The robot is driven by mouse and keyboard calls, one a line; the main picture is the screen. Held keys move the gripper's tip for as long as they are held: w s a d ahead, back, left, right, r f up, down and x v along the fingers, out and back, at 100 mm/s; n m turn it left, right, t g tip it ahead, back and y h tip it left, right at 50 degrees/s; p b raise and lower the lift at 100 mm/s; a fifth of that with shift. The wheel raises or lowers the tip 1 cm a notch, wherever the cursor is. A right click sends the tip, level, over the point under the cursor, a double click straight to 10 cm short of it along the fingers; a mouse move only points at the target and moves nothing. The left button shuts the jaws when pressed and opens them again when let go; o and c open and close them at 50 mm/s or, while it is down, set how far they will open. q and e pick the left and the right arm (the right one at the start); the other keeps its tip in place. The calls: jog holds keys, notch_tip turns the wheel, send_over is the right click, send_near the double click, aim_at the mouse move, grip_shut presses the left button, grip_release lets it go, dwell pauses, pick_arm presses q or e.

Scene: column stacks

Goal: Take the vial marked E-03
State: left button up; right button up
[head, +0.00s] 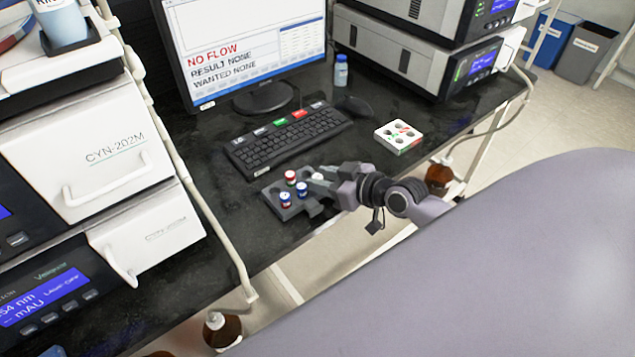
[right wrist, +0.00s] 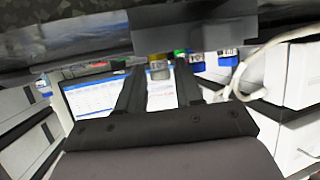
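A small dark grey vial rack (head: 296,212) stands near the bench's front edge, holding several capped vials. A red-banded vial (head: 290,177) and two blue-banded vials (head: 301,189) (head: 285,200) show on its left side. A white-topped vial (head: 317,177) is by my right gripper (head: 325,182), which reaches in low from the right. In the right wrist view, the fingers are apart, with a yellowish-banded vial (right wrist: 158,70) between or just beyond their tips, showing gaps on both sides. Blue-banded vials (right wrist: 228,57) stand beyond. Vial markings are too small to read. My left gripper is out of view.
A keyboard (head: 285,137) and monitor (head: 245,50) are behind the rack. A white block with round holes (head: 398,136) sits to the right. White instruments (head: 90,160) line the left. Brown bottles (head: 438,176) stand below the bench edge. Some bench beside the rack is clear.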

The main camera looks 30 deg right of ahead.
jog(key=c, duration=0.6)
